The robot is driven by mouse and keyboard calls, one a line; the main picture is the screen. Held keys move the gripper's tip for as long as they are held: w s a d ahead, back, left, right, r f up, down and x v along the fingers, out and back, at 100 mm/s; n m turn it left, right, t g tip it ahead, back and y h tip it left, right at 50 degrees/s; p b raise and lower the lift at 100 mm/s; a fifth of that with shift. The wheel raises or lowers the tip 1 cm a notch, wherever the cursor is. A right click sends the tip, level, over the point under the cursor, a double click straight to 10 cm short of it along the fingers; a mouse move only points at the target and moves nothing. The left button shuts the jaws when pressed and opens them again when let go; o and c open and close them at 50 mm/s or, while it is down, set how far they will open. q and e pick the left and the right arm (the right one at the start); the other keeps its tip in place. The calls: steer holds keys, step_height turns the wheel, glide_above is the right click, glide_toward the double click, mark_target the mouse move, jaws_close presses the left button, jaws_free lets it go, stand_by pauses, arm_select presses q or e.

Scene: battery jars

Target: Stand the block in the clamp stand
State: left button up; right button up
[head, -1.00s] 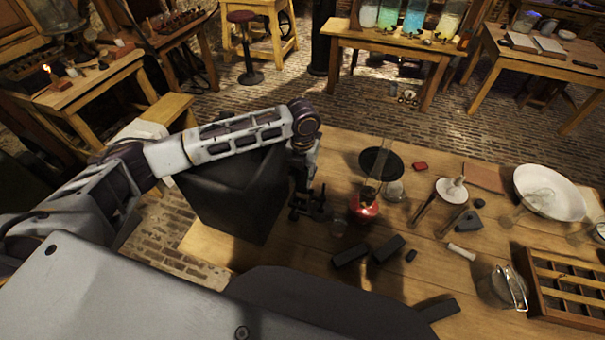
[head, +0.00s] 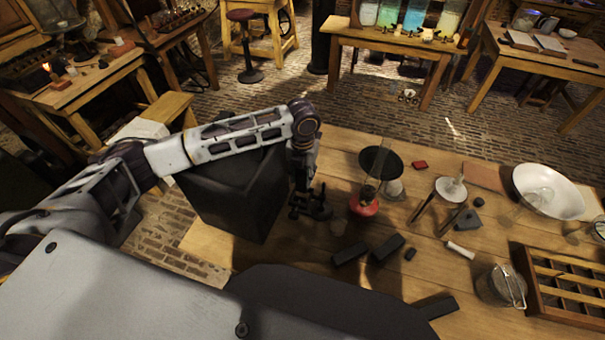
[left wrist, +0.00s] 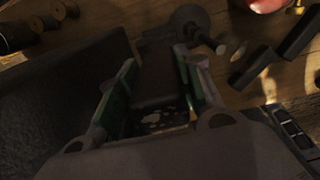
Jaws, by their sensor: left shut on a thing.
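My left gripper (left wrist: 156,98) points down at the table's left part, beside the large black box. In the left wrist view its green-lined fingers are shut on a dark block (left wrist: 158,78), mostly in shadow. In the head view the block is hard to make out from the gripper. A dark stand-like thing with a round base (head: 320,208) stands close to the gripper, probably the clamp stand. A round dark base and small knob also show beyond the fingers in the left wrist view (left wrist: 188,20). Whether block and stand touch, I cannot tell. My right gripper is out of view.
A large black box (head: 232,195) stands close on the gripper's left. Two dark blocks (head: 350,252) (head: 388,247) lie to the front right.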

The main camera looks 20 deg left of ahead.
mark_target(303, 187)
arm_select(q)
steer(key=shift+f, duration=0.7)
stand_by(0.4)
steer(key=shift+p, duration=0.5)
stand_by(0.6)
steer(key=shift+f+b, duration=0.75)
steer(key=shift+f, duration=1.9)
stand_by(1.7)
steer(key=o, duration=1.3)
steer(key=shift+c, duration=0.2)
steer(key=shift+r, duration=0.1)
steer(key=shift+r, duration=5.85)
